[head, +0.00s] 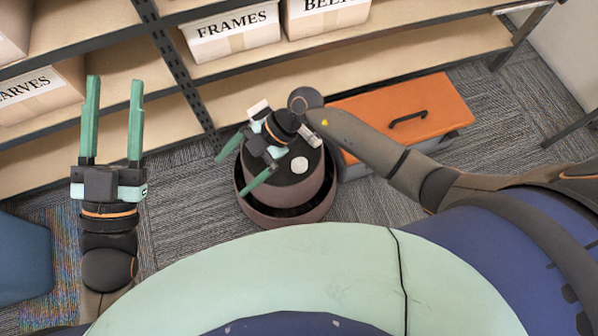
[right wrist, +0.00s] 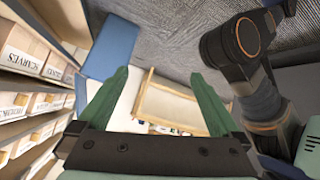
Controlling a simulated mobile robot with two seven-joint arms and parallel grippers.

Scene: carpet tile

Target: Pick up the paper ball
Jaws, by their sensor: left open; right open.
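A small white lump that looks like the paper ball (head: 299,165) rests on the dark top of a round mauve bin (head: 318,203) in the head view. My right gripper (head: 232,177) is open above the left side of this bin, its fingers pointing left and down, with the white lump to the right of them. Between its fingers in the right wrist view (right wrist: 160,73) I see no paper ball. My left gripper (head: 115,80) is open and empty at the left, fingers pointing to the top of the picture, well apart from the bin.
Shelves with labelled boxes, such as the FRAMES box (head: 232,32), run behind the bin. An orange-lidded box (head: 405,110) stands to the bin's right. A blue object (head: 22,262) is at the lower left. Grey carpet (head: 185,215) is clear left of the bin.

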